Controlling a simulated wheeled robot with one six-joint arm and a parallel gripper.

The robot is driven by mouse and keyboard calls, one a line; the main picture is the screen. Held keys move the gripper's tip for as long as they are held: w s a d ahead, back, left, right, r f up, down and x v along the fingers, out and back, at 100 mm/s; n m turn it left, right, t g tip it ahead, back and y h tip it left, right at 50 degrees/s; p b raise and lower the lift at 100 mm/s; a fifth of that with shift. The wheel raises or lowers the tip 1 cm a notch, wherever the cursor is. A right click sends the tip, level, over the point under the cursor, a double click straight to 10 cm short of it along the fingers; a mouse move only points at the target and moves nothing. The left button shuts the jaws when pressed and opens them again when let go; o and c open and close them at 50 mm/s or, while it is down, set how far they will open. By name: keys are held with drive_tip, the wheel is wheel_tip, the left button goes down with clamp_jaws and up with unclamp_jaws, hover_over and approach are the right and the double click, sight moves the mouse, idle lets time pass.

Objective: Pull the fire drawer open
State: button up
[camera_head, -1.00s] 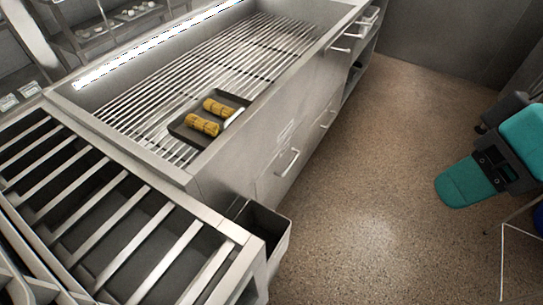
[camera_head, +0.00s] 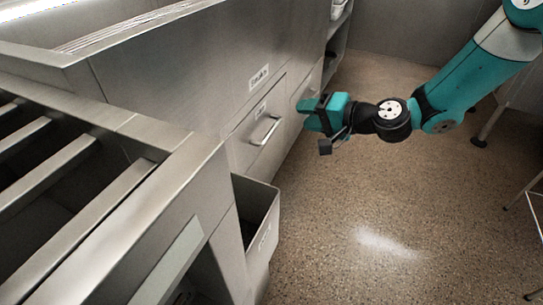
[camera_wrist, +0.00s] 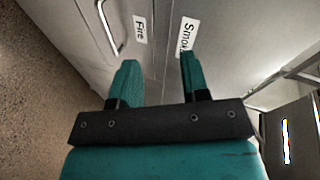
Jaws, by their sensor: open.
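The fire drawer (camera_head: 243,140) is a grey metal front in the side of the steel counter and looks closed in the head view. Its bar handle (camera_head: 264,130) shows there and also in the wrist view (camera_wrist: 108,28), at upper left. A label reading "Fire" (camera_wrist: 140,30) is beside the handle. My gripper (camera_head: 308,112) is open and empty, to the right of the handle in the head view and apart from it. In the wrist view, my two teal fingers (camera_wrist: 160,72) point at the counter front, with the handle left of both fingers.
A label reading "Smoke" (camera_wrist: 187,36) is on the panel above the fire drawer. An open metal bin drawer (camera_head: 264,235) sticks out nearer the camera. A slatted counter (camera_head: 150,125) is at left. The speckled floor (camera_head: 340,210) in front is mostly clear.

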sight(272, 128)
drive_tip(key=w+d+f+m+t+b, duration=0.1)
drive_tip(key=w+f+m+t+b, duration=0.15)
drive_tip(key=f, duration=0.45)
drive_tip(key=w+d+f+m+t+b, duration=0.1)
drive_tip(key=w+d+f+m+b, duration=0.15)
drive_tip(key=f, duration=0.45)
drive_tip(key=shift+h, duration=0.4)
drive_tip(key=shift+s+a+b+x, duration=0.1)
drive_tip(key=shift+b+x, duration=0.8)
drive_tip(key=shift+x, duration=2.05)
drive_tip(key=shift+s+a+b+x, duration=0.1)
drive_tip(key=shift+b+x, duration=0.8)
drive_tip(key=shift+x, duration=2.05)
drive_tip(key=shift+s+a+b+x, duration=0.15)
drive_tip(key=shift+b+x, duration=0.75)
drive_tip(key=shift+x, duration=2.05)
drive_tip(key=shift+d+f, duration=0.1)
clamp_jaws()
